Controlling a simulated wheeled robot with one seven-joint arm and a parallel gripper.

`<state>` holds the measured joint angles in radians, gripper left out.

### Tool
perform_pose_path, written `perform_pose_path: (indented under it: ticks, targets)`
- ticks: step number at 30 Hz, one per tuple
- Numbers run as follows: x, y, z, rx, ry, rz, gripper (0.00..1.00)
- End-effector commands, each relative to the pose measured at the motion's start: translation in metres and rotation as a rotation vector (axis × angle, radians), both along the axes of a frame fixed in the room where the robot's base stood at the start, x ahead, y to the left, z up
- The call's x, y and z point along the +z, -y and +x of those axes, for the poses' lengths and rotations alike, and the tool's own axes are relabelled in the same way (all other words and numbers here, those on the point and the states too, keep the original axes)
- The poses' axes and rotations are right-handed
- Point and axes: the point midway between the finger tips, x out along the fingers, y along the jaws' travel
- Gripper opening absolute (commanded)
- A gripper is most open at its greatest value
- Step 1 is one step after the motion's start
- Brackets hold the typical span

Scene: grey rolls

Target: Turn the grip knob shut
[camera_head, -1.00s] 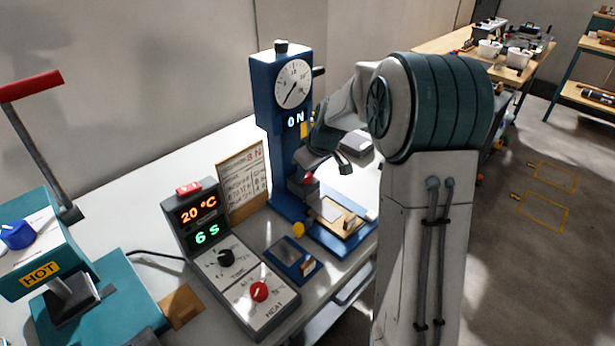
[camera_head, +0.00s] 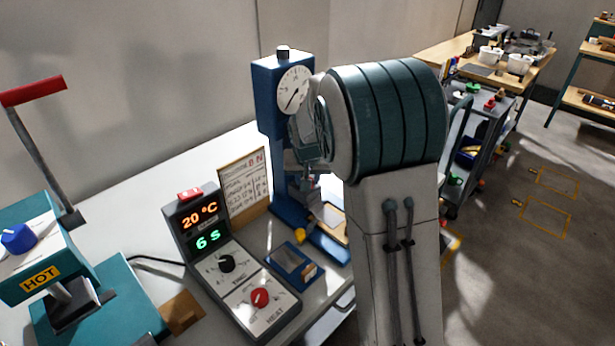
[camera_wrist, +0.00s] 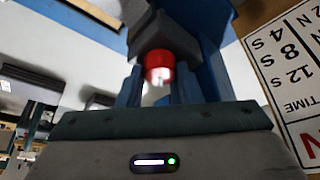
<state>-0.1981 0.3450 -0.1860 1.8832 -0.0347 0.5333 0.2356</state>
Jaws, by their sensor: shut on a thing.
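The grip knob (camera_wrist: 158,66) is red with a white mark. In the wrist view it lies between the fingers of my gripper (camera_wrist: 157,82), in front of a dark block on the blue tester. My gripper is shut on it. In the head view the blue tester (camera_head: 268,105) stands at the back of the bench, with a round dial on its head. My arm covers much of the tester there, and I cannot make out the knob or the fingertips.
A control box (camera_head: 247,298) reading 20 °C and 6 S stands left of the tester. A chart board (camera_head: 243,190) leans behind it. A small blue tray (camera_head: 291,262) lies in front of the tester. A teal press (camera_head: 40,250) with a red-handled lever is at far left.

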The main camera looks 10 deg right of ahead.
Motion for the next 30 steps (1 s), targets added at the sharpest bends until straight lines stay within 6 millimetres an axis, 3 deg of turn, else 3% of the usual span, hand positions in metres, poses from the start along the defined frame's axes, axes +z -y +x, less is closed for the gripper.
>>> perform_pose_path:
  ticks: [18, 19, 21, 30]
  targets:
    - [-0.0004, -0.0008, -0.0005, -0.039, -0.003, 0.001, 0.09]
    - [-0.0004, -0.0009, -0.0005, -0.039, -0.003, 0.001, 0.41]
    - [-0.0004, -0.0008, -0.0005, -0.039, -0.003, 0.001, 0.54]
    - [0.0014, -0.0007, -0.0007, -0.038, -0.001, 0.001, 0.54]
